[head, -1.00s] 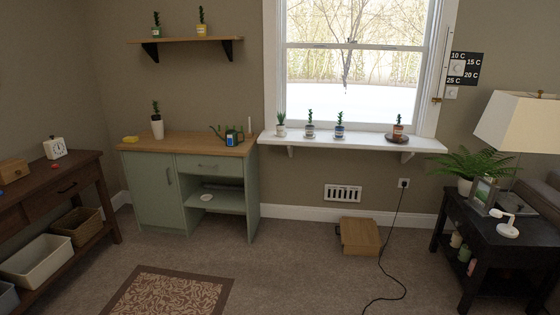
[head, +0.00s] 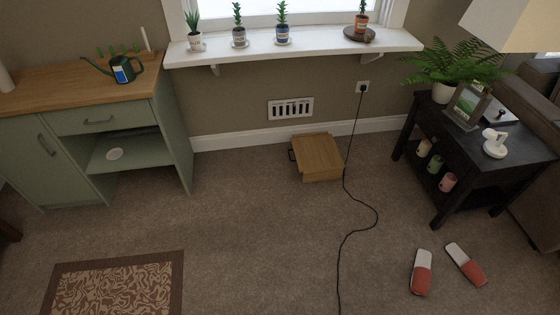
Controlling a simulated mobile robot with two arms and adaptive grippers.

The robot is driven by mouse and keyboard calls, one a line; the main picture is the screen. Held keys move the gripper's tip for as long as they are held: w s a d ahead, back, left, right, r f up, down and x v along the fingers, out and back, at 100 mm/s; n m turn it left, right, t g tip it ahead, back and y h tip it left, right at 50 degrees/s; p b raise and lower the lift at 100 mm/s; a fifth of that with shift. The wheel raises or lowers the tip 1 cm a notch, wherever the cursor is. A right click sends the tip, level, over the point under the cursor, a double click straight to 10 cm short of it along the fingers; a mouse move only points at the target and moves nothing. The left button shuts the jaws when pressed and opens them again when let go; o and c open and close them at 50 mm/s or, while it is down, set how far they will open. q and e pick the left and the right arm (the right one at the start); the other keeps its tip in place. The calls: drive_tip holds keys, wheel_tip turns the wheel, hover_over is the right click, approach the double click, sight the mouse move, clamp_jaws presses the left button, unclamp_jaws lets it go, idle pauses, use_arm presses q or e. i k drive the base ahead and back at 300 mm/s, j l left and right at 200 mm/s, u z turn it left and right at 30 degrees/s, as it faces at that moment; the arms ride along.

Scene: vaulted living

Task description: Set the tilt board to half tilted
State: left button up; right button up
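A wooden box-like piece with a flat board top (head: 318,153), which looks like the tilt board, sits on the carpet below the wall vent. A small black handle or lever (head: 292,154) shows at its left side. A low front face shows at its near edge. I cannot tell from here how far the board is tilted. Neither of my grippers is in view.
A black cord (head: 350,232) runs from the wall outlet past the box's right side across the carpet. Two red-and-white slippers (head: 422,272) lie at lower right. A green cabinet (head: 88,150) stands left, a black side table (head: 468,165) right. A patterned rug (head: 115,290) lies lower left.

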sight(317, 152)
drive_tip(key=i+j+z, duration=0.15)
drive_tip(key=i, duration=0.3)
drive_tip(key=i+j+z, duration=0.15)
drive_tip(key=i, duration=0.25)
drive_tip(key=i+j+z, duration=0.15)
drive_tip(key=i+j, duration=0.25)
